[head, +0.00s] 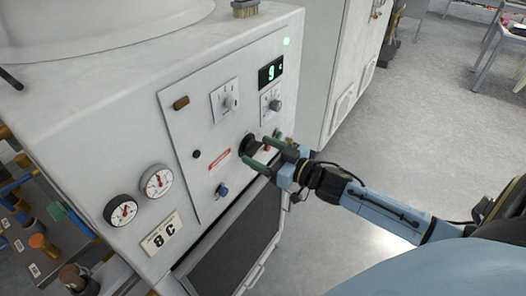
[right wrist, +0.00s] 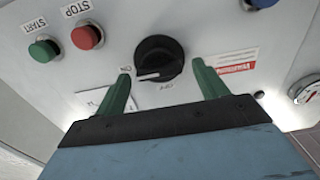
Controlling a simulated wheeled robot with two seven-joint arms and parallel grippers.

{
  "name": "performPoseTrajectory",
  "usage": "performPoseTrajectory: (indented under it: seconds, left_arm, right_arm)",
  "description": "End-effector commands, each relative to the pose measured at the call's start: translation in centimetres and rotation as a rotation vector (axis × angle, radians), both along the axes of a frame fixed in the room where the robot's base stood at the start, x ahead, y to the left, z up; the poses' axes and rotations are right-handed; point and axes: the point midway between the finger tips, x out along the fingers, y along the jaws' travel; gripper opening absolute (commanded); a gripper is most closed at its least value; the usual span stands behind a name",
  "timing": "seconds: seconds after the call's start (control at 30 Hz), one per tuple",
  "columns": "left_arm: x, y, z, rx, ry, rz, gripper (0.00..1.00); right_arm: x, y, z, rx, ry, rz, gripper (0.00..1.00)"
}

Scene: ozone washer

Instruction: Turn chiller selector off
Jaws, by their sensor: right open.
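The black rotary selector knob (head: 246,145) is on the white control panel. In the right wrist view the knob (right wrist: 158,56) is large, with a white pointer mark low on its left side, near an ON label at its left; an OFF label is below it. My right gripper (head: 255,150) reaches the panel from the right in the head view. Its two green fingers are open around the knob's sides in the right wrist view (right wrist: 161,70), with gaps on both sides. Contact cannot be told. My left gripper is out of view.
A red stop button (right wrist: 87,37) and a green start button (right wrist: 44,50) are left of the knob in the right wrist view. A red-white label (head: 219,160), a blue knob (head: 222,190), gauges (head: 121,209) and a digital display (head: 271,72) are on the panel.

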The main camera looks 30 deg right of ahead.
Motion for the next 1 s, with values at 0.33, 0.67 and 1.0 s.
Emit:
performPoseTrajectory:
  seconds: [0.33,0.67,1.0]
  left_arm:
    - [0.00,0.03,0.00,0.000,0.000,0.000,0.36]
    - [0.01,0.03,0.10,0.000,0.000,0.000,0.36]
    - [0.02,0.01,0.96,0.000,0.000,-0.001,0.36]
  right_arm:
    - [-0.02,-0.01,0.02,0.001,-0.001,0.000,0.42]
    - [-0.03,0.00,0.05,-0.013,-0.006,0.000,0.27]
    - [-0.05,0.06,0.18,-0.167,-0.072,0.000,0.27]
